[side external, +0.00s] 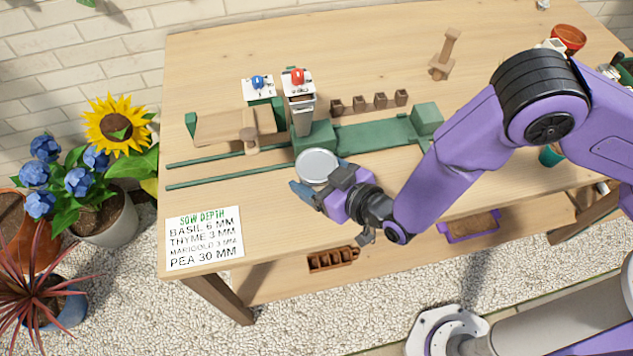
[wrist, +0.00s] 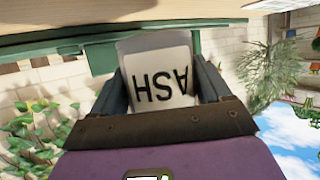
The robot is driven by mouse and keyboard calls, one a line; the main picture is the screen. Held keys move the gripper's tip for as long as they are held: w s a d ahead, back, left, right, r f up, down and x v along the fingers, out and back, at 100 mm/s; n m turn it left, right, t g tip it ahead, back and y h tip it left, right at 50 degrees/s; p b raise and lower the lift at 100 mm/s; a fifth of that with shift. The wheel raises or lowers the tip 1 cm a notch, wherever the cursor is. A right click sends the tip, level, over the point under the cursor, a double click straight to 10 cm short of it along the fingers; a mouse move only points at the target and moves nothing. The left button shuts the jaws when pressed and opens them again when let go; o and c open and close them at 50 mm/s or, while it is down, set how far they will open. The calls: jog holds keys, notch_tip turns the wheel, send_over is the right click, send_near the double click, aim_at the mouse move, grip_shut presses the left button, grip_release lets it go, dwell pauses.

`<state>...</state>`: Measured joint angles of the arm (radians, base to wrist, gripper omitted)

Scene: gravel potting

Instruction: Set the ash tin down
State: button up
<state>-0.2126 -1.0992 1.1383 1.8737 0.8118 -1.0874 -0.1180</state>
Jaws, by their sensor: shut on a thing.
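The ash tin (side external: 317,166) shows in the side external view as a round, silvery-topped tin near the front of the table. In the wrist view its white label (wrist: 161,82) reads ASH and appears upside down. My gripper (side external: 318,182) is shut on the ash tin, with one dark finger on each side of it. The fingers also show on both sides of the tin in the wrist view (wrist: 160,95). The tin's underside is hidden, and I cannot tell whether it touches the table.
Green rails (side external: 220,176) run along the table to the left. A green block (side external: 315,136) and a hopper with a red knob (side external: 298,78) stand just behind the tin. A sowing-depth card (side external: 204,238) lies at the front left. Bare wood (side external: 270,210) lies between card and gripper.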

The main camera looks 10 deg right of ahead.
jog(key=shift+a+f, duration=0.1)
jog(key=shift+f, duration=1.45)
jog(key=shift+f, duration=0.1)
jog(key=o, duration=1.2)
jog(key=shift+f, duration=0.1)
jog(key=shift+s+r, duration=0.2)
jog(key=shift+r, duration=0.05)
jog(key=v, duration=1.1)
jog(key=shift+s+d, duration=0.25)
